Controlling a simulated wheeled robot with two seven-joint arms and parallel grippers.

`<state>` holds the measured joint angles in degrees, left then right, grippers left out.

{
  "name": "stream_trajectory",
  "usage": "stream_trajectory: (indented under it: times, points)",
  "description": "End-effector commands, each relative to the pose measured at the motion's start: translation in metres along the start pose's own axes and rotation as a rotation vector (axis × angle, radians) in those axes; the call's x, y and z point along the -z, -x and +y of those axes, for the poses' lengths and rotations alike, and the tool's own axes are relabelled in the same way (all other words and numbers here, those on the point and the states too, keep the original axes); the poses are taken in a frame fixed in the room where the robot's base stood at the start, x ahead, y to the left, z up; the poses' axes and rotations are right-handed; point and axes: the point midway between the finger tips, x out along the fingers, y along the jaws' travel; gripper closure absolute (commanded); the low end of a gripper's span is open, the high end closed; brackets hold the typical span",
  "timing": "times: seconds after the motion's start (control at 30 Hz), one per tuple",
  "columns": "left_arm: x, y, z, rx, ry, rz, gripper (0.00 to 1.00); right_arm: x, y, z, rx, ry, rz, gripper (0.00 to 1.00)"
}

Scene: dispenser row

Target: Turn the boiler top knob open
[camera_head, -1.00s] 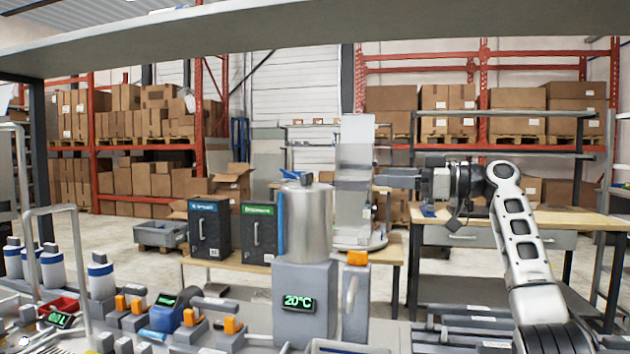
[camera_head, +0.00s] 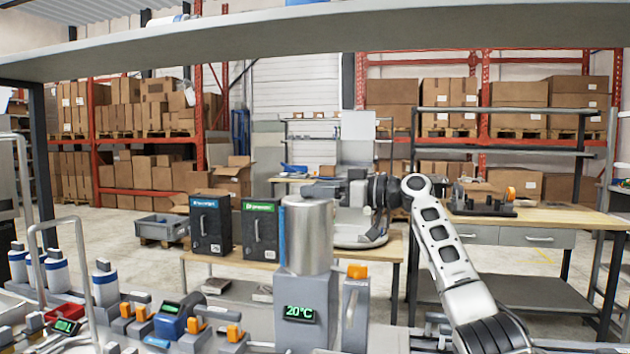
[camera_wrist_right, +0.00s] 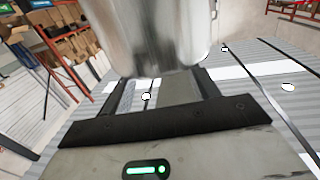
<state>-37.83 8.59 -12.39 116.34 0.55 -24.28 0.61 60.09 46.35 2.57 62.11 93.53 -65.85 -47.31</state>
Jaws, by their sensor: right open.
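The boiler is a shiny metal cylinder (camera_head: 308,238) on a grey base (camera_head: 305,310) that reads 20°C, in the middle of the head view. My right gripper (camera_head: 318,190) reaches in from the right at the height of the boiler's top rim. The small grey top knob cannot be made out clearly now; the gripper is in front of or around that spot. In the right wrist view the boiler's metal wall (camera_wrist_right: 155,35) fills the upper middle, close to the two spread fingers (camera_wrist_right: 165,88). Contact with the knob cannot be told. My left gripper is not in view.
Several orange-topped valves and a row of white bottles (camera_head: 104,283) stand to the left. Blue and green-topped dark boxes (camera_head: 260,232) are behind. A shelf (camera_head: 330,35) crosses overhead.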

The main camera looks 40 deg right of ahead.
Motion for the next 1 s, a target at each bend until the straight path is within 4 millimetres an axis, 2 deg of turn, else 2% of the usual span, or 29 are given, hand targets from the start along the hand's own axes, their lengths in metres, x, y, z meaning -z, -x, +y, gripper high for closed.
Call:
stream_trajectory:
  times: [0.13, 0.43, 0.47, 0.6, 0.63, 1.0]
  points:
    - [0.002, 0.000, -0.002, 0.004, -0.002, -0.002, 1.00, 0.001, -0.011, 0.000, 0.001, -0.001, 0.000, 0.40]
    - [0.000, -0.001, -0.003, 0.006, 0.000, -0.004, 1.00, -0.001, -0.014, 0.000, 0.000, 0.000, -0.001, 0.40]
    - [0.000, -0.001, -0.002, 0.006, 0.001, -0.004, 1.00, -0.001, -0.014, 0.000, 0.000, 0.000, -0.001, 0.43]
    - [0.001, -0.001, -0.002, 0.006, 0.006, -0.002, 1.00, -0.001, -0.013, 0.000, 0.000, 0.000, -0.001, 0.82]
    - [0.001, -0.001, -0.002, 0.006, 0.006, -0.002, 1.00, -0.001, -0.013, 0.000, 0.000, 0.000, -0.001, 0.85]
    - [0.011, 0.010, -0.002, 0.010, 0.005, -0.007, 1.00, 0.002, -0.013, 0.004, 0.096, -0.007, -0.006, 0.85]
